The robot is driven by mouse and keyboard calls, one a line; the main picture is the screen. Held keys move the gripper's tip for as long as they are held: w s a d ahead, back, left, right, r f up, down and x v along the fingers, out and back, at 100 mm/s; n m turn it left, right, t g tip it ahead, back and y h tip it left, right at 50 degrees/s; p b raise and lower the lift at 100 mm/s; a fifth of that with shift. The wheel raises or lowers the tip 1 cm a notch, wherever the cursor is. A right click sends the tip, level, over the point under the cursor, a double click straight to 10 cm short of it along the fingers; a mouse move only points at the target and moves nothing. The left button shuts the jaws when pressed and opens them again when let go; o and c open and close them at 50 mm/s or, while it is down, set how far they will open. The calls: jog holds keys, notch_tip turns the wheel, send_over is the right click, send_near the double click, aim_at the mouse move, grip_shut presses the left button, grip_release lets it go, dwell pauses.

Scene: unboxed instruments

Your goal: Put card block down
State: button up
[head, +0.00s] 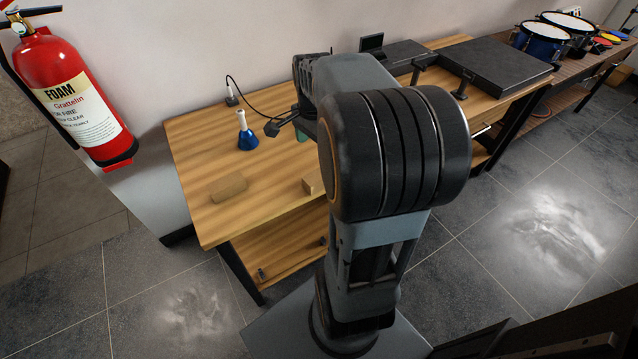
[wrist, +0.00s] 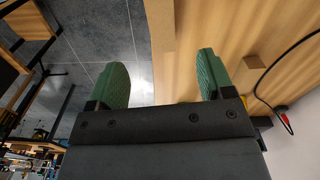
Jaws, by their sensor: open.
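A flat tan card-coloured block (head: 228,187) lies on the wooden table (head: 190,135) near its left front. A smaller tan block (head: 308,186) stands near the front edge; I cannot tell which is the card block. My gripper (wrist: 162,60) is open, with its two green fingers wide apart. In the head view my arm hides most of the gripper; a little green shows above the table, behind the small block.
A blue bell with a white handle (head: 247,140) stands left of my gripper. Black flat cases (head: 495,65) lie at the table's right, with drums (head: 543,42) beyond. A red extinguisher (head: 70,95) hangs at left.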

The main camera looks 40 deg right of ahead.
aim_at(317, 175)
jog(key=shift+m, duration=0.3)
jog(key=f, duration=0.4)
jog(key=f+b, duration=0.1)
jog(key=f, duration=0.4)
jog(key=d+f+b, duration=0.1)
jog(key=f, duration=0.3)
jog(key=shift+w+f, duration=0.1)
jog(key=shift+f, duration=0.2)
jog(key=c, duration=1.1)
jog(key=shift+o, duration=0.2)
jog(key=shift+r, duration=0.2)
